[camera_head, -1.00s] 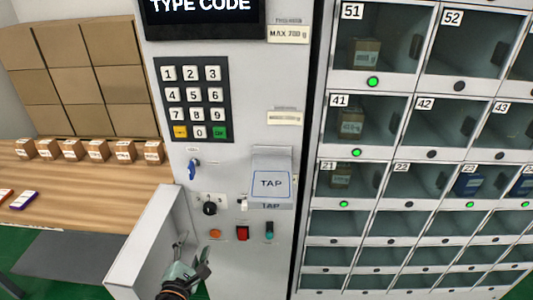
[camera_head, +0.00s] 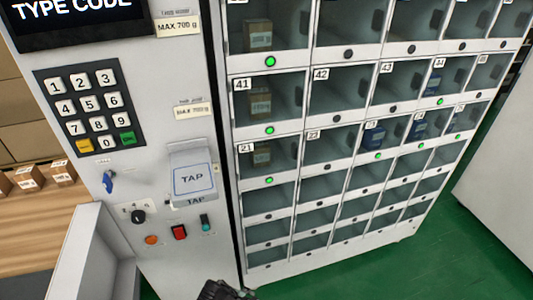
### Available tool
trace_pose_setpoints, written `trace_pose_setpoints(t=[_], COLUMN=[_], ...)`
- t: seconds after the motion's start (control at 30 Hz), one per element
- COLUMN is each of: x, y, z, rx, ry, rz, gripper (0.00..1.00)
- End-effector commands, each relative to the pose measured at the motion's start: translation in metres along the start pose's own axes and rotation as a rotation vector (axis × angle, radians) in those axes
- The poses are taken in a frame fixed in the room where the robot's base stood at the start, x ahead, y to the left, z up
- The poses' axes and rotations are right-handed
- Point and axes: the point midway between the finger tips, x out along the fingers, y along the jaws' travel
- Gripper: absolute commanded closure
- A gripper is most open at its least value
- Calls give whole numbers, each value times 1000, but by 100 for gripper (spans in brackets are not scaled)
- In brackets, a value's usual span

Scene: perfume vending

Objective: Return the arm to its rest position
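A dark part of my arm (camera_head: 222,291) shows at the bottom edge of the head view, in front of the lower panel of the vending machine. The fingers are out of the picture, so whether my gripper is open or shut does not show. Nothing held is visible. The machine's control panel (camera_head: 150,180) stands left of centre, with the keypad (camera_head: 96,112), the TAP reader (camera_head: 193,178) and a red button (camera_head: 179,232).
The locker cabinet (camera_head: 243,205) stands right of the panel; several compartments hold boxes and show green lights. An open panel door (camera_head: 85,262) juts out at lower left, by a wooden table (camera_head: 32,235) with small boxes. Green floor (camera_head: 420,250) is clear at lower right.

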Motion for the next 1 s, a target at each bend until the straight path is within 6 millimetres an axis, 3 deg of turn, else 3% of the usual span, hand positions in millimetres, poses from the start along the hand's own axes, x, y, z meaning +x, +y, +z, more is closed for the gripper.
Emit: trace_pose_setpoints(t=[0.03, 0.2, 0.4, 0.8, 1.0], x=[16, 58, 92, 126, 133], y=[0, -12, -32, -76, -88], z=[19, 73, 130, 228, 256], rx=[64, 266, 489, 832, 924], ry=[-43, -162, -287, -481, -533], rz=[-58, -241, -432, -703, -758], gripper=[34, 34, 34, 34, 34])
